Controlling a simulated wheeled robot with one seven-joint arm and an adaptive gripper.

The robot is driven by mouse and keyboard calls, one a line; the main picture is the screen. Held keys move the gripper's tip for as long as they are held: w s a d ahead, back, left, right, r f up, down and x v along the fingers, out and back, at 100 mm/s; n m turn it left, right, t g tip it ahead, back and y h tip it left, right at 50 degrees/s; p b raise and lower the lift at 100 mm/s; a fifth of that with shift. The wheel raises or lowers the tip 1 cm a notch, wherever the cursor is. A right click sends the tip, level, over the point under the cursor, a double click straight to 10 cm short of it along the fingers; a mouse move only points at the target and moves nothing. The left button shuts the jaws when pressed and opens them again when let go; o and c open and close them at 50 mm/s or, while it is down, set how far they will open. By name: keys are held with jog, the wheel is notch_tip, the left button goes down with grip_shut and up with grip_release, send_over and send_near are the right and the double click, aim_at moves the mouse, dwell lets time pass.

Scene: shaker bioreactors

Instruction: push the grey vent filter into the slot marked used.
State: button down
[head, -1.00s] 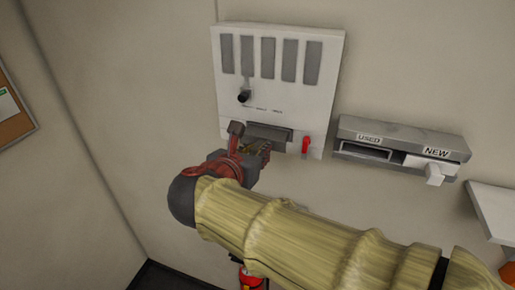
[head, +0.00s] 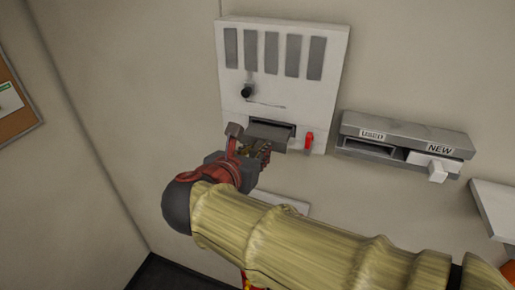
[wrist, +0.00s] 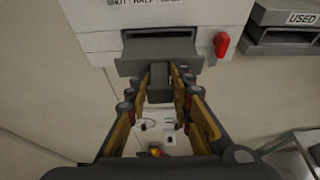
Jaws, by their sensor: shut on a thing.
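The grey vent filter (head: 269,133) sits at the slot of the white wall panel (head: 230,103). Its wide front plate stands out from the dark opening; the back part is hidden. In the wrist view the filter (wrist: 130,67) has a grey grip block between my fingertips. My gripper (head: 262,152) is shut on that block, as the wrist view also shows (wrist: 160,80). The slot marked USED (head: 368,147) is right of the panel, dark and empty-looking. It shows at the upper right of the wrist view (wrist: 288,37).
A red lever (head: 309,141) is close right of the filter. A white piece (head: 436,171) sticks out of the slot marked NEW. A white shelf (head: 497,208) is at the far right. A pale flat thing (head: 285,203) shows below the panel, partly behind my arm.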

jog(key=shift+s, duration=0.2)
dwell(0.3)
jog(key=shift+s+a, duration=0.3)
jog(key=shift+s, duration=0.35)
jog(key=shift+s+a, duration=0.25)
jog(key=shift+s, duration=0.4)
dwell(0.4)
